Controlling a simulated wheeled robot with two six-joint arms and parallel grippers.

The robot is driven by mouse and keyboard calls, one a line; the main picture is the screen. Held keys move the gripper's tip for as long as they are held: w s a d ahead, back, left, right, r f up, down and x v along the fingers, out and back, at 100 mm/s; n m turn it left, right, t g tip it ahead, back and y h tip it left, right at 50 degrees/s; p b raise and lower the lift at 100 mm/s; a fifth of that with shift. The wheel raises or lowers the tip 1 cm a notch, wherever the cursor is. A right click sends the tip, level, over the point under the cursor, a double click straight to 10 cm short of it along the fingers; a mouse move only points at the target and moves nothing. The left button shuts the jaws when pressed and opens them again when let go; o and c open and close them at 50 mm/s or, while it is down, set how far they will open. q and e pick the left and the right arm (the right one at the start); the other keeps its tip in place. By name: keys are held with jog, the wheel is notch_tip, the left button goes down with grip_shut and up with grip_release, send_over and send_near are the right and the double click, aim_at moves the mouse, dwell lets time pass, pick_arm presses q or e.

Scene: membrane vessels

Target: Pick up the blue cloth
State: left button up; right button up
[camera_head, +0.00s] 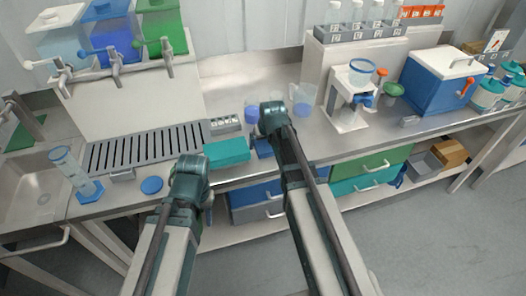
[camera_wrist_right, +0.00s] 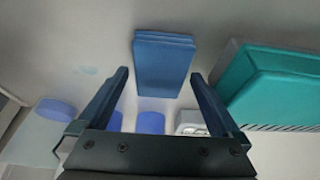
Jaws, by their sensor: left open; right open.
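The blue cloth (camera_wrist_right: 163,64) is a folded, layered stack lying flat on the metal counter. In the right wrist view it lies ahead of and between the two open fingers of my right gripper (camera_wrist_right: 160,88), which hold nothing. In the head view only part of the cloth (camera_head: 264,148) shows beside my right wrist, and my right gripper (camera_head: 273,118) hides the rest. My left gripper (camera_head: 190,172) is open near the counter's front edge, left of the cloth; its fingers are mostly hidden.
A teal box (camera_head: 227,152) lies on the counter just left of the cloth; it also shows in the wrist view (camera_wrist_right: 272,85). Blue-filled beakers (camera_head: 252,113) and a jug (camera_head: 303,100) stand behind. A blue-based cylinder (camera_head: 77,174) stands at left. A blue cooler (camera_head: 440,80) is at right.

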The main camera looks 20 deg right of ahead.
aim_at(263, 145)
jog(key=shift+f, duration=0.3)
dwell(0.5)
jog(key=c, duration=1.4)
jog(key=shift+r, duration=0.1)
notch_tip(263, 145, up, 10)
jog(key=p, duration=1)
jog(key=shift+r, duration=0.15)
